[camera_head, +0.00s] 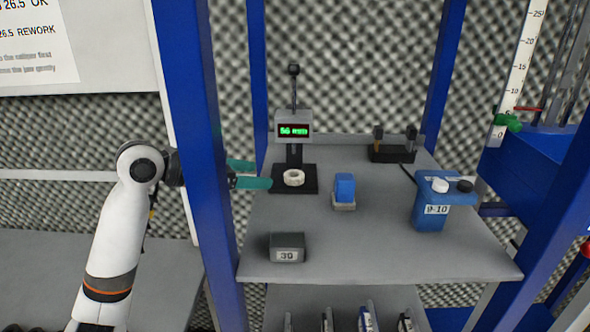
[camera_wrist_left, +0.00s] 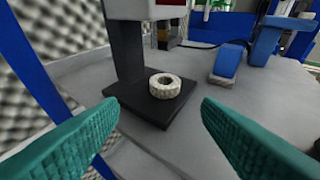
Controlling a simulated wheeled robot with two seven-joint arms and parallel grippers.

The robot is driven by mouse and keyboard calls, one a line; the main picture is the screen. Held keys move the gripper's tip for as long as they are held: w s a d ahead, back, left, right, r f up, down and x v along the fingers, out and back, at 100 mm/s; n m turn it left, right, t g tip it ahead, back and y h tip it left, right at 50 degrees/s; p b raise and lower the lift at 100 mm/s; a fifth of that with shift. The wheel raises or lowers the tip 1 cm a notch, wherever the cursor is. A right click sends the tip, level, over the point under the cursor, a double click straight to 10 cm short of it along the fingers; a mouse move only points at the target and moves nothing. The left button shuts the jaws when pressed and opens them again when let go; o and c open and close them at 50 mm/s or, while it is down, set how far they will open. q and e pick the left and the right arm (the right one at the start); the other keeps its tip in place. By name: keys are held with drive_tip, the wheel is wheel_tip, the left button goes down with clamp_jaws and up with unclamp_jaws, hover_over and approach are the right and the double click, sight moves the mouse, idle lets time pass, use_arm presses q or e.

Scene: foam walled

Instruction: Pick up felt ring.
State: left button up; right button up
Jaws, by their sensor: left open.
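The felt ring (camera_head: 294,177) is a small off-white ring lying flat on the black base plate (camera_head: 280,190) of a gauge with a green digital display. It also shows in the left wrist view (camera_wrist_left: 165,86), with its dark hole facing up. My left gripper (camera_head: 256,174) has teal fingers and reaches in past the blue post, just left of the gauge base. In the left wrist view my left gripper (camera_wrist_left: 160,128) is open, its fingers wide apart and empty, with the ring ahead between them. My right gripper is not in view.
A blue post (camera_head: 195,150) stands close beside my left arm. The grey table (camera_head: 375,245) holds a blue block on a stand (camera_head: 344,188), a dark block marked 30 (camera_head: 287,247), a blue button box (camera_head: 432,205) and a black fixture (camera_head: 392,153).

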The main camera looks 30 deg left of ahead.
sight(284, 184)
use_arm(q)
drive_tip(key=shift+w+d+f, duration=0.1)
drive_tip(key=shift+w+d, duration=0.15)
drive_tip(key=shift+w, duration=0.25)
drive_tip(key=shift+w+d+f, duration=0.15)
drive_tip(key=shift+w+f, duration=0.05)
drive_tip(key=shift+w, duration=0.1)
drive_tip(key=w+p, duration=0.1)
drive_tip(key=w+d+p, duration=0.2)
drive_tip(key=shift+w+d+f, duration=0.2)
drive_tip(key=shift+w+f, duration=0.15)
drive_tip(key=shift+w+d+f, duration=0.15)
drive_tip(key=shift+w, duration=0.1)
drive_tip(key=shift+w+d+f, duration=0.1)
drive_tip(key=shift+w+f, duration=0.05)
drive_tip(key=c, duration=1.1)
drive_tip(key=shift+c, duration=0.2)
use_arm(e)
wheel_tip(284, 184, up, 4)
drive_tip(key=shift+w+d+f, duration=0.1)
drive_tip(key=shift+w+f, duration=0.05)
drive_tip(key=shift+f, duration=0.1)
